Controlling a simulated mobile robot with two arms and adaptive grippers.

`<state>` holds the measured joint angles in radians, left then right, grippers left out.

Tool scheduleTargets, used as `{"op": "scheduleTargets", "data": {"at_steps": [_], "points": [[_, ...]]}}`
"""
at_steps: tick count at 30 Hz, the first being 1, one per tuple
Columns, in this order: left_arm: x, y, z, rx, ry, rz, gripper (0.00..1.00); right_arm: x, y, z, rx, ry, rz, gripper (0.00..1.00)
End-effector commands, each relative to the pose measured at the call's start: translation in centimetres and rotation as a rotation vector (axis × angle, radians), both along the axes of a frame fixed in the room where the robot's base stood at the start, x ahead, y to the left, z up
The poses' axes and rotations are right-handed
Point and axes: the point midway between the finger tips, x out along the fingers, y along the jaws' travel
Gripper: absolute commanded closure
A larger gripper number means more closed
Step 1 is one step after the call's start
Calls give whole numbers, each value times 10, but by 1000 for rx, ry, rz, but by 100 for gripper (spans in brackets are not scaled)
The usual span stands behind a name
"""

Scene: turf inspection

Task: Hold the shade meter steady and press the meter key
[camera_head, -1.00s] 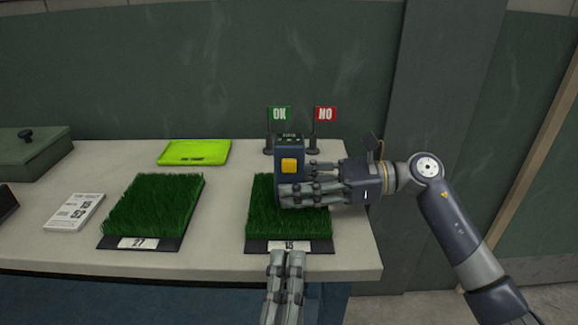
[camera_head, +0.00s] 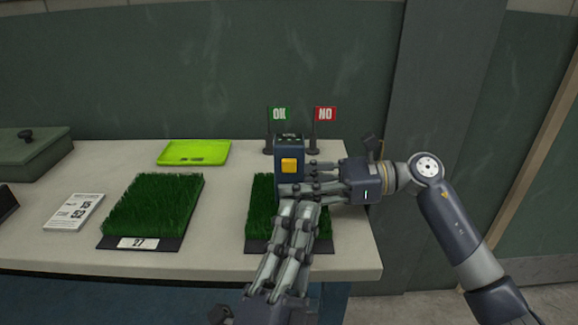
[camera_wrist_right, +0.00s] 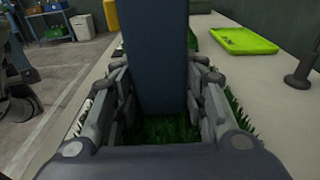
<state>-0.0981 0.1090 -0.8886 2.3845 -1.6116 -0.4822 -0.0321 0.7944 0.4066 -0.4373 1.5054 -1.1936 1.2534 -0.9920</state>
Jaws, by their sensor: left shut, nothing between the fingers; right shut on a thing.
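The shade meter (camera_head: 287,153) is a dark blue upright block with a yellow-orange meter key (camera_head: 289,165) on its front face. It stands over the right turf sample (camera_head: 262,190). My right gripper (camera_head: 291,190) is shut on the meter's lower part from the right. In the right wrist view the meter (camera_wrist_right: 158,60) fills the space between both fingers, with grass below. My left gripper (camera_head: 302,205) is shut and empty. Its fingertips are in front of the turf and just below the key, overlapping the right fingers in the picture. I cannot tell whether they touch.
A left turf sample (camera_head: 155,205) with a number label lies on the table (camera_head: 215,215). A green OK flag (camera_head: 279,114) and red NO flag (camera_head: 325,114) stand behind the meter.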

Motion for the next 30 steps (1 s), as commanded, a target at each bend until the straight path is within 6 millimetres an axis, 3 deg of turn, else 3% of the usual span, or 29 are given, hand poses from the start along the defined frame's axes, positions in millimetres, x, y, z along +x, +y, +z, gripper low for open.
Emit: {"op": "scheduleTargets", "data": {"at_steps": [15,30], "points": [[69,-1,-3,7,2,3,100,0,0,0,0,0,0,74],[80,-1,-3,9,3,3,100,0,0,0,0,0,0,74]]}}
